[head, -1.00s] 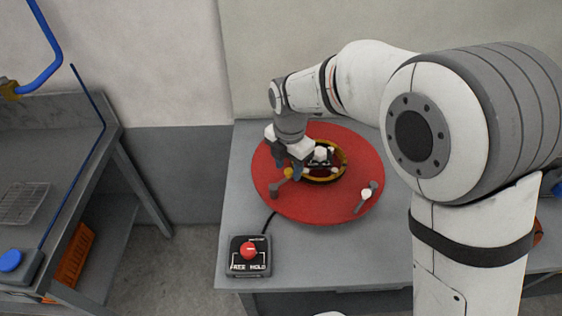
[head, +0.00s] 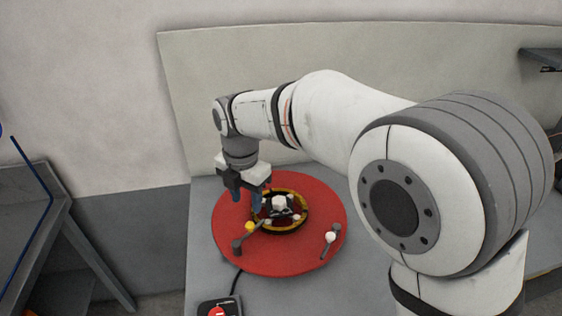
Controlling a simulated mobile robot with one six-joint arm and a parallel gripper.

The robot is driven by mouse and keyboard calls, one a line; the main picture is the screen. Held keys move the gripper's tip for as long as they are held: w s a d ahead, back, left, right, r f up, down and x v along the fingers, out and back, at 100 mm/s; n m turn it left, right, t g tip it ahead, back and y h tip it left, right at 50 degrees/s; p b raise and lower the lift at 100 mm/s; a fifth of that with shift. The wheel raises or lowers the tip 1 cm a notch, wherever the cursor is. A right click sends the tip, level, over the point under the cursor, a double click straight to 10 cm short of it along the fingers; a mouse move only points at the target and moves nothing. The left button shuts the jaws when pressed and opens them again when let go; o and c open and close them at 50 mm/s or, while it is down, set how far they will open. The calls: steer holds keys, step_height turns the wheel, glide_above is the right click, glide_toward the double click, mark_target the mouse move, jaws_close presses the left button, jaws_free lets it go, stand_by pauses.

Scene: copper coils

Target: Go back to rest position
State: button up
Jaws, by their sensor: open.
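My gripper (head: 249,203) is open in the head view, its fingers pointing down with nothing seen between them. It stands at the left side of a ring-shaped coil (head: 303,222) with yellow and dark bands. The coil lies on a round red disc (head: 305,258) on a grey table. A white and dark piece sits in the middle of the coil. Whether the fingers touch the coil I cannot tell. My arm reaches in from the right.
A grey lever with a yellow part (head: 241,243) lies at the disc's left, and another lever (head: 329,241) at its right. A control box with a red knob (head: 219,311) is at the bottom edge. A pale panel (head: 350,55) stands behind the table. A metal bench (head: 30,215) is at left.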

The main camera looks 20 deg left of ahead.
steer(key=w+d+r+m+t, duration=0.1)
steer(key=w+d+r+m, duration=0.1)
steer(key=d+m, duration=0.7)
steer(key=w+d+r+m, duration=0.3)
steer(key=d+m, duration=0.3)
steer(key=d, duration=0.8)
steer(key=s+d+f+m+t, duration=0.1)
steer(key=s+d+m, duration=0.4)
steer(key=d+m, duration=0.4)
steer(key=s+d+f+m+t, duration=0.1)
steer(key=s+d+m, duration=0.4)
steer(key=d+m, duration=0.5)
steer(key=shift+s+d+f+m, duration=0.3)
steer(key=shift+s+d+f, duration=0.1)
steer(key=shift+d, duration=0.55)
steer(key=shift+w, duration=0.1)
